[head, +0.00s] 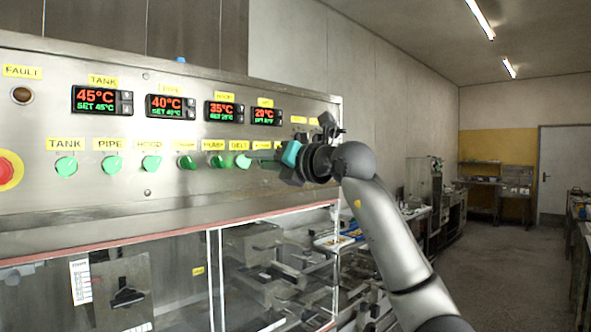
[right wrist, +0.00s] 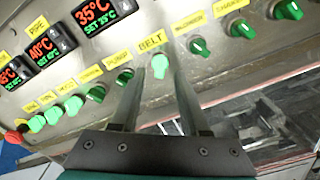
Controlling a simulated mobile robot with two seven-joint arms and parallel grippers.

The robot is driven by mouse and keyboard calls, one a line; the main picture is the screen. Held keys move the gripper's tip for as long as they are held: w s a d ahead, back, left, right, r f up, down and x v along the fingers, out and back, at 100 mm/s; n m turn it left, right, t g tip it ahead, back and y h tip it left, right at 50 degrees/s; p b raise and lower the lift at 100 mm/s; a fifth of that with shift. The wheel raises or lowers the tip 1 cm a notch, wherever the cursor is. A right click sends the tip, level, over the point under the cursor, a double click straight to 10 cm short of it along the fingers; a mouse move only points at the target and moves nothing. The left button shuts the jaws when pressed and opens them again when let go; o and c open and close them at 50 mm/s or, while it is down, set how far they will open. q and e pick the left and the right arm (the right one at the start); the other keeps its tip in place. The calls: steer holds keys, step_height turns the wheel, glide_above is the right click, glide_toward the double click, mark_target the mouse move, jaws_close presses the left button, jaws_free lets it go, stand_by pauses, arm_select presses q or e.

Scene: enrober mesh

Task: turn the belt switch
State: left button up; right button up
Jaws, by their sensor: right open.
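The belt switch (right wrist: 160,66) is a green knob under the yellow BELT label (right wrist: 152,41) on a steel panel. It also shows in the head view (head: 243,161), left of my right gripper. My right gripper (right wrist: 158,80) is open and empty. In the wrist view its two fingers point at the panel, and the belt switch appears between and just beyond their tips. I cannot tell whether they touch it. The fingers are hard to make out in the head view. My left gripper is in neither view.
Several similar green knobs stand in the same row, close on both sides. Temperature displays (head: 101,100) sit above them, and a red emergency button (head: 8,170) is at the far left. A clear-windowed housing (head: 167,280) lies below. The floor at right is open.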

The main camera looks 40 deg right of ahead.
steer(key=s+b, duration=0.3)
steer(key=s, duration=0.8)
steer(key=shift+d+b, duration=0.3)
steer(key=shift+d, duration=0.1)
steer(key=shift+s, duration=0.1)
